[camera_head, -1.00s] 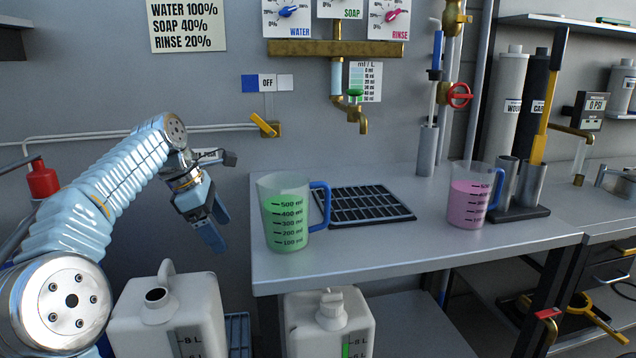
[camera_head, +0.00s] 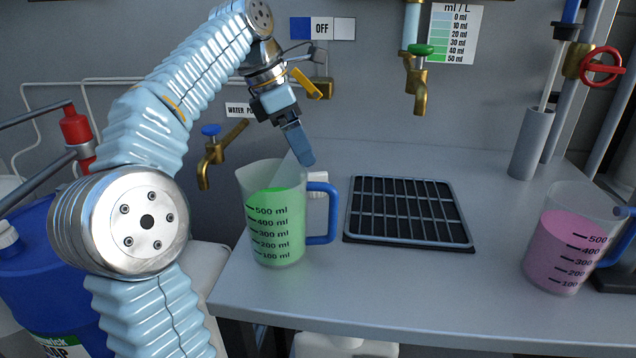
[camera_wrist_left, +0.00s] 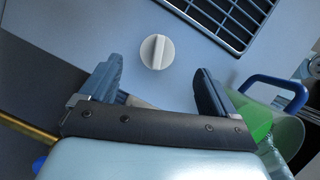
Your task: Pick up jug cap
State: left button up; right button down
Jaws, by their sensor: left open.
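The white round jug cap (camera_wrist_left: 156,52) with a raised grip bar lies on the grey counter in the left wrist view. In the head view a small part of the white cap (camera_head: 318,179) shows behind the blue handle of the green-filled measuring jug (camera_head: 275,218). My left gripper (camera_head: 303,158) is behind that jug, pointing down toward the cap. In the wrist view my left gripper (camera_wrist_left: 160,74) has its two fingers apart, with nothing between them, and the cap lies just beyond the fingertips. My right gripper is not in view.
A black drain grate (camera_head: 408,212) lies right of the green jug. A pink-filled measuring jug (camera_head: 563,245) stands at the counter's right. Brass taps (camera_head: 420,88) are on the wall behind. A blue container (camera_head: 40,275) is at the left.

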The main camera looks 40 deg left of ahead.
aim_at(314, 173)
pick_arm(q)
jog(key=x, duration=0.8)
jog(key=shift+a, duration=0.1)
jog(key=c, duration=1.2)
